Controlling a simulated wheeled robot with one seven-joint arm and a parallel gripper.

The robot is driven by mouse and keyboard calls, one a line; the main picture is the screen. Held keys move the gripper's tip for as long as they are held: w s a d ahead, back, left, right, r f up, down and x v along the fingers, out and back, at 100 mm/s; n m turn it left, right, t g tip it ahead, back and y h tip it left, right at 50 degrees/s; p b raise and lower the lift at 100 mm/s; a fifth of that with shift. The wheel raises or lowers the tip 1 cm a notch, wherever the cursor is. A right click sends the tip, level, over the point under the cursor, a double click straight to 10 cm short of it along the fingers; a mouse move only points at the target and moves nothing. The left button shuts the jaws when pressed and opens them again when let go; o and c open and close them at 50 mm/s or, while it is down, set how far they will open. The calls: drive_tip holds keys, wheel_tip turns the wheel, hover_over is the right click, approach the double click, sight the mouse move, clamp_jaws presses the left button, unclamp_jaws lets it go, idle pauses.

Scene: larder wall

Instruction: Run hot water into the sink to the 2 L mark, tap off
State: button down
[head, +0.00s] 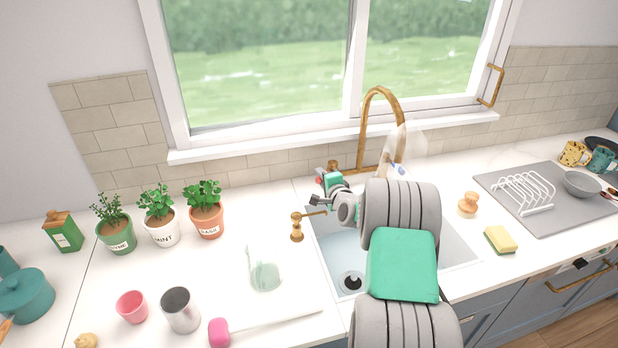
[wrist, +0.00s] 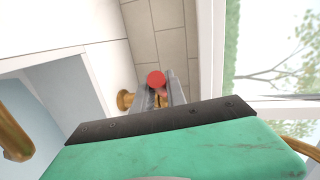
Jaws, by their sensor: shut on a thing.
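The pale blue sink (head: 333,250) is set in the white counter, partly hidden by my arm. Its dark round drain (head: 351,283) shows at the front left; no water or level mark is discernible. A tall brass spout (head: 383,91) arches over the back of the sink. My gripper (head: 323,180) is at the sink's back left corner. In the wrist view my gripper (wrist: 159,98) is shut on a red-topped tap handle (wrist: 156,79), with brass (wrist: 125,100) showing beside the fingers. No stream from the spout can be made out.
A brass fitting with a lever (head: 297,228) stands left of the sink. A clear bottle (head: 400,148) stands behind my arm. A yellow sponge (head: 500,240) and wooden brush (head: 468,204) lie right of the sink. Potted herbs (head: 160,228) and cups (head: 181,311) stand left.

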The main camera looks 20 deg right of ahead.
drive_tip(key=c, duration=1.6)
unclamp_jaws()
drive_tip(key=shift+s+d, duration=0.1)
drive_tip(key=shift+o, duration=1.2)
drive_tip(key=shift+s, duration=0.1)
drive_tip(key=b+v, duration=0.2)
drive_tip(key=v, duration=0.5)
drive_tip(key=shift+s, duration=0.25)
drive_tip(key=shift+r, duration=0.1)
